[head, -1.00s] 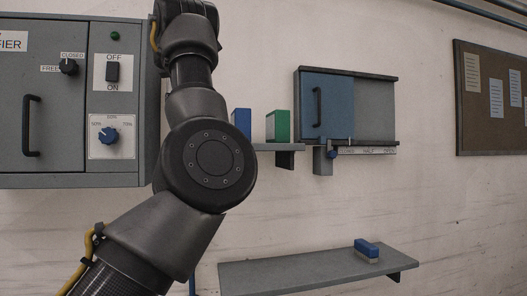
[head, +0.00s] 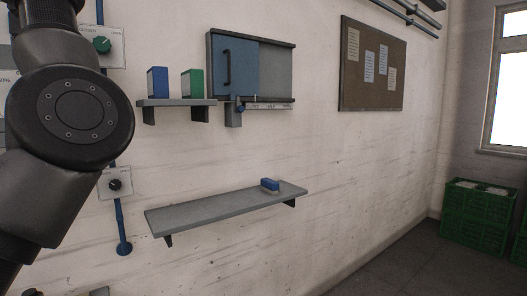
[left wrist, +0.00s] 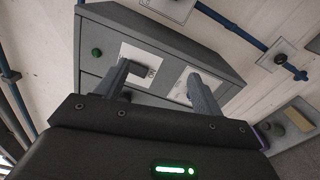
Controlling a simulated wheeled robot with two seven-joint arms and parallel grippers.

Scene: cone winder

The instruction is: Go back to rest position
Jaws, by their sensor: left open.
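My left gripper (left wrist: 162,85) shows in the left wrist view with its two fingers apart and nothing between them. A grey control cabinet (left wrist: 185,40) with a green button (left wrist: 97,53) and white switch plates lies beyond the fingers, and the fingers hide part of its front. I cannot tell whether the fingers touch it. In the head view my left arm fills the left edge and its gripper is out of the picture. My right gripper is in neither view.
A blue box (head: 157,82) and a green box (head: 192,83) stand on a small wall shelf. A blue-and-grey cabinet (head: 228,63) hangs beside them. A lower shelf (head: 215,211) holds a blue brush-like block (head: 270,185). Green crates (head: 472,212) stand at right; the floor before them is clear.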

